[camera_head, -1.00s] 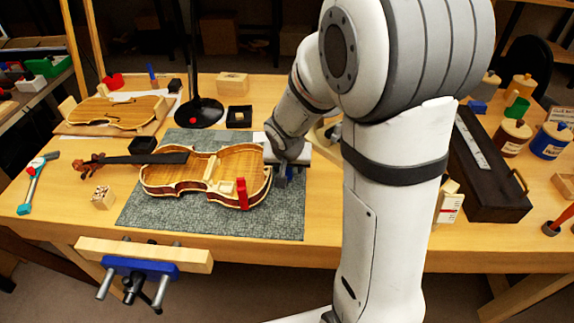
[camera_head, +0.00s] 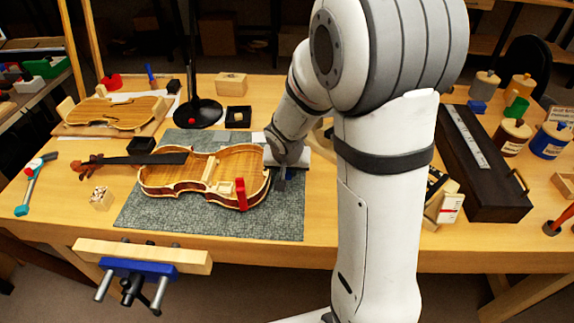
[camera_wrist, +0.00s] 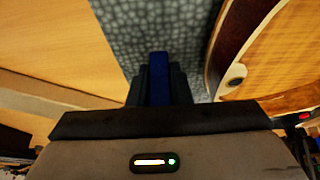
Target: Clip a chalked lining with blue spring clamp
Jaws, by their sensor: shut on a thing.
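The open violin body (camera_head: 203,178) lies on the grey mat (camera_head: 160,218) with its inside up, its scroll to the left. A red clamp (camera_head: 241,193) stands on its near rim towards the right. My gripper (camera_head: 282,178) is just right of the violin's lower end, over the mat. In the wrist view my gripper (camera_wrist: 158,88) is shut on the blue clamp (camera_wrist: 158,72), which points ahead over the mat. The violin's edge (camera_wrist: 222,70) shows to its right, apart from the clamp. I cannot make out chalk marks on the lining.
A black lamp base (camera_head: 198,112) and small black tray (camera_head: 238,117) stand behind the violin. A wooden block (camera_head: 103,198) with pegs is at left. A blue vise (camera_head: 138,268) juts from the front edge. A long dark case (camera_head: 490,185) lies at right.

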